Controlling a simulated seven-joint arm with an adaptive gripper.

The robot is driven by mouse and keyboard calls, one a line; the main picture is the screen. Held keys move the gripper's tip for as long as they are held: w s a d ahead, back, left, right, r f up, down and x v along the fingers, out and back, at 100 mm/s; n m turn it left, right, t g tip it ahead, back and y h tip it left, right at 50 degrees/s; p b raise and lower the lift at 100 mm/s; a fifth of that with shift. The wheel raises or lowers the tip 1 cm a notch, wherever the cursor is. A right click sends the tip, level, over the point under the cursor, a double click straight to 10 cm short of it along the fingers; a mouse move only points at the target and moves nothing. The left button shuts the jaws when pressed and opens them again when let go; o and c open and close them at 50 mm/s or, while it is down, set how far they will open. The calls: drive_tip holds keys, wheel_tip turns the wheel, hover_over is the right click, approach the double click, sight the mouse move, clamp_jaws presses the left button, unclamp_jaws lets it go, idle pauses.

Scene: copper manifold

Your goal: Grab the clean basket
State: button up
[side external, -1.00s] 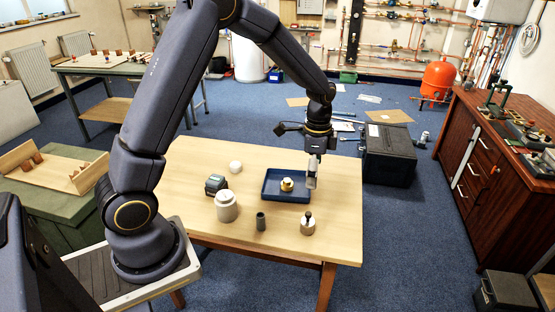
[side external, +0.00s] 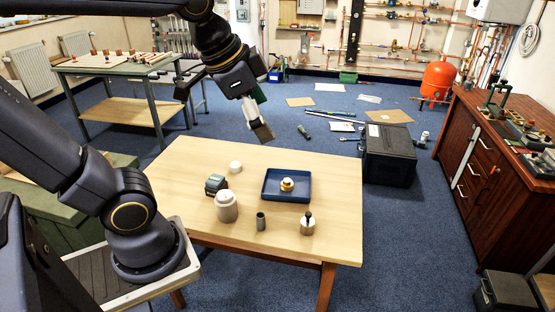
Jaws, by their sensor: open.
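No object that is plainly a basket shows. The wooden table (side external: 180,180) bears a shallow dark blue tray (side external: 268,194) with a small brass and white piece (side external: 287,184) in it. Around the tray stand a white and grey canister (side external: 226,206), a dark grey cylinder (side external: 261,221), a silver piece with a dark knob (side external: 307,225), a dark box-like item (side external: 215,184) and a white round item (side external: 235,166). My gripper (side external: 262,131) is open and empty, raised above the table's far edge, behind and to the left of the tray, touching nothing.
A black case (side external: 390,156) stands on the floor right of the table. A wooden cabinet (side external: 485,160) is at the right. A workbench (side external: 100,70) with copper pieces stands at the back left. The table's front left and right side are clear.

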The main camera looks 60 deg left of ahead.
drive_tip(key=s+f+n, duration=0.4)
drive_tip(key=s+n, duration=0.1)
drive_tip(key=shift+s+d, duration=0.1)
drive_tip(key=c, duration=0.5)
